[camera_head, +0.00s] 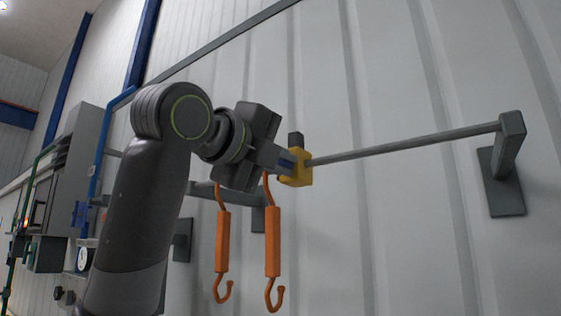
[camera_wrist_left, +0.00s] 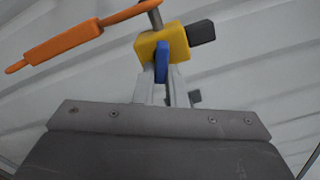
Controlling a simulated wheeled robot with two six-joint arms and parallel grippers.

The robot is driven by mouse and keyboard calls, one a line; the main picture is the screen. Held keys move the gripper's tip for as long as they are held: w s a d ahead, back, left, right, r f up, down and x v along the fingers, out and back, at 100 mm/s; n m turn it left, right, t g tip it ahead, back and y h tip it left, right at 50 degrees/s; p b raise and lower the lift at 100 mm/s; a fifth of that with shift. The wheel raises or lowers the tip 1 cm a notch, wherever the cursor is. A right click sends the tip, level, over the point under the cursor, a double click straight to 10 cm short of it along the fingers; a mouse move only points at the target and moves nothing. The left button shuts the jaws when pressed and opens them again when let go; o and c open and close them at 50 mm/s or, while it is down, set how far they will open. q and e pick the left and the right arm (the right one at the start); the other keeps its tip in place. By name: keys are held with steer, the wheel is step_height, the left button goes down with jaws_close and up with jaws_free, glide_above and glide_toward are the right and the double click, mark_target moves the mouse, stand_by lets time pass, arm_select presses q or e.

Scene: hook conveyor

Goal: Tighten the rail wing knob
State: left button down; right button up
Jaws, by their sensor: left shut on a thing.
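The blue wing knob (camera_wrist_left: 162,61) sits on a yellow block (camera_wrist_left: 178,40) on the grey rail. The block also shows in the head view (camera_head: 301,170), with a dark square piece (camera_head: 296,139) on top. My left gripper (camera_head: 288,161) reaches the block from the left and is shut on the blue knob. In the left wrist view its fingers (camera_wrist_left: 162,82) stand close together at the knob's lower end. The fingers hide part of the knob. My right gripper is in neither view.
The rail (camera_head: 410,145) runs right to a wall bracket (camera_head: 505,165). Two orange hooks (camera_head: 222,242) (camera_head: 272,242) hang below my left gripper, close to my arm. A grey cabinet (camera_head: 85,150) stands at the left. The wall area below the rail at right is clear.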

arm_select(q)
steer(key=c, duration=1.5)
jaws_free()
steer(key=shift+s, duration=0.1)
steer(key=shift+s+a+f, duration=0.1)
steer(key=shift+s+a, duration=0.15)
steer(key=b+v, duration=0.6)
steer(key=v, duration=1)
steer(key=shift+s+a, duration=0.15)
steer(key=shift+s, duration=0.1)
